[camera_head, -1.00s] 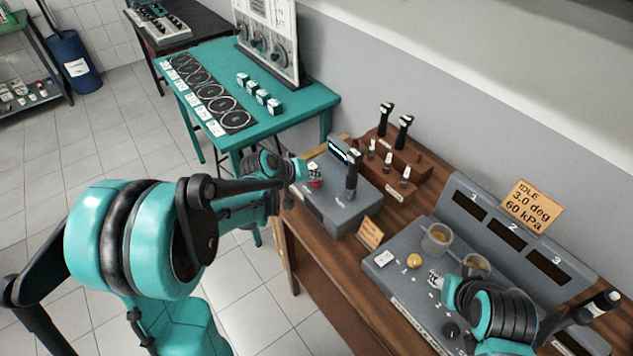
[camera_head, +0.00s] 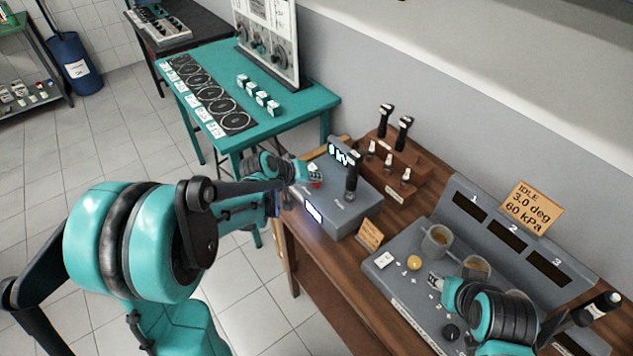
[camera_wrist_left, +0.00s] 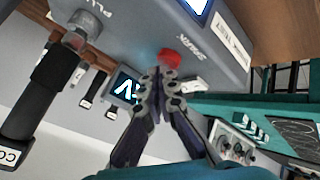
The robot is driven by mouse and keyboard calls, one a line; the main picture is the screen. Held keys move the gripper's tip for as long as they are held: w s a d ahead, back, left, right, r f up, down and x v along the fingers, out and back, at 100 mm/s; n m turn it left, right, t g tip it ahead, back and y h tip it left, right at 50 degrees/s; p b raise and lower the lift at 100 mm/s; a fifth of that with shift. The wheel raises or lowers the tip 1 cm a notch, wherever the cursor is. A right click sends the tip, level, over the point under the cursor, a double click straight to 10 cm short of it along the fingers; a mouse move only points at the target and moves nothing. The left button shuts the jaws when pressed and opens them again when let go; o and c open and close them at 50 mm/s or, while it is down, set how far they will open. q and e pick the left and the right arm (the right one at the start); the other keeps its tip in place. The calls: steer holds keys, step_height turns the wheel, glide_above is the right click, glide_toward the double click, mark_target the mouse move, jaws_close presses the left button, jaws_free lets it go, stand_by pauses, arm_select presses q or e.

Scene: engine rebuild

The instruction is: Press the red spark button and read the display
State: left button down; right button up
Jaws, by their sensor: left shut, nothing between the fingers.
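The grey spark tester box (camera_head: 335,205) stands on the wooden bench. The red spark button (camera_head: 316,184) is on its top, mostly hidden by my left gripper (camera_head: 314,172) in the head view. In the left wrist view, the shut, empty fingertips (camera_wrist_left: 160,73) are right at the red button (camera_wrist_left: 169,57), beside the label "SPARK"; exact contact is hard to tell. The display (camera_head: 338,154) at the box's back is lit with large characters ending in "kV"; its leading digit is unclear. The left wrist view shows only part of the display (camera_wrist_left: 125,90). My right gripper (camera_head: 434,280) is over the grey console.
A black-handled plug (camera_head: 352,175) stands upright in the box, close to my left gripper. A wooden rack (camera_head: 390,155) with tools is behind. A grey console (camera_head: 400,285) with cups and a yellow knob is to the right. A teal table (camera_head: 290,100) stands behind left.

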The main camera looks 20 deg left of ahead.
mark_target(314, 184)
arm_select(q)
steer(key=shift+r+p, duration=0.3)
steer(key=shift+r, duration=0.25)
step_height(314, 184, up, 5)
steer(key=p, duration=0.4)
steer(key=shift+r, duration=0.1)
stand_by(0.6)
